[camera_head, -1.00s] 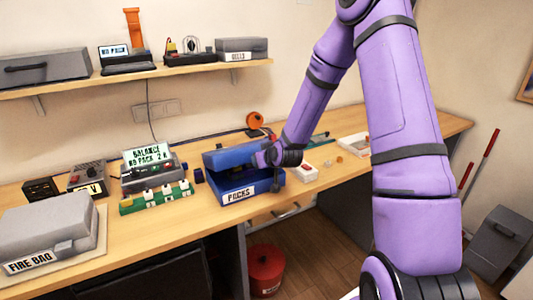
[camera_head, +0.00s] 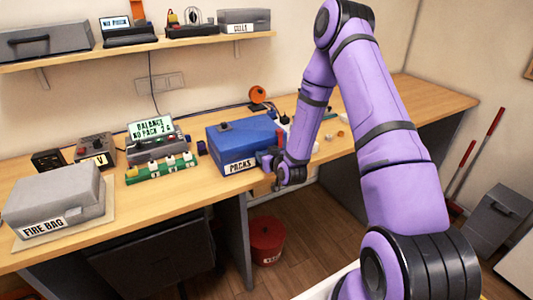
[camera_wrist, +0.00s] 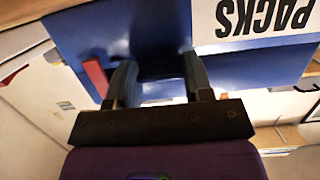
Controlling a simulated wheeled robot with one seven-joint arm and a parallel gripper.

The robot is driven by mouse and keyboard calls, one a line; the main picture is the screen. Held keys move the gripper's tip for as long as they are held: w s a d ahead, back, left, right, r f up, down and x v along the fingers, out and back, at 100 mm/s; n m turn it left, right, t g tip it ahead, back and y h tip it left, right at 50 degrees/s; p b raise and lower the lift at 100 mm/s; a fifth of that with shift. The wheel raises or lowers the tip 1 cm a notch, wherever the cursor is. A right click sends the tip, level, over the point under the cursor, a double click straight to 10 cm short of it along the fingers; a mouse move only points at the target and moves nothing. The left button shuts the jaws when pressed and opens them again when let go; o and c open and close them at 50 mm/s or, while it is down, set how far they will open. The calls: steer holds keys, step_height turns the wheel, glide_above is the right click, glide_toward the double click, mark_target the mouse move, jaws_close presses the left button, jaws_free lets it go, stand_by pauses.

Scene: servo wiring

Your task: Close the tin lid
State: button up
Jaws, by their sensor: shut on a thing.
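The blue tin (camera_head: 237,153) labelled PACKS stands near the bench's front edge in the head view. Its lid (camera_head: 245,131) lies down over the body, with a dark knob on top and no clear gap showing. My gripper (camera_head: 270,160) is at the tin's front right corner. In the wrist view the two fingers (camera_wrist: 157,82) reach against the blue tin (camera_wrist: 160,30) below the PACKS label, with blue between them. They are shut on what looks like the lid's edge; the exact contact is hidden.
A green board (camera_head: 160,167) and the balance charger (camera_head: 152,143) stand left of the tin. The grey FIRE BAG box (camera_head: 55,195) is at far left. A red bin (camera_head: 267,240) stands on the floor below.

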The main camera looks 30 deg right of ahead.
steer(key=shift+s+f, duration=0.1)
steer(key=shift+f, duration=0.3)
steer(key=o, duration=1.3)
steer(key=shift+r, duration=0.15)
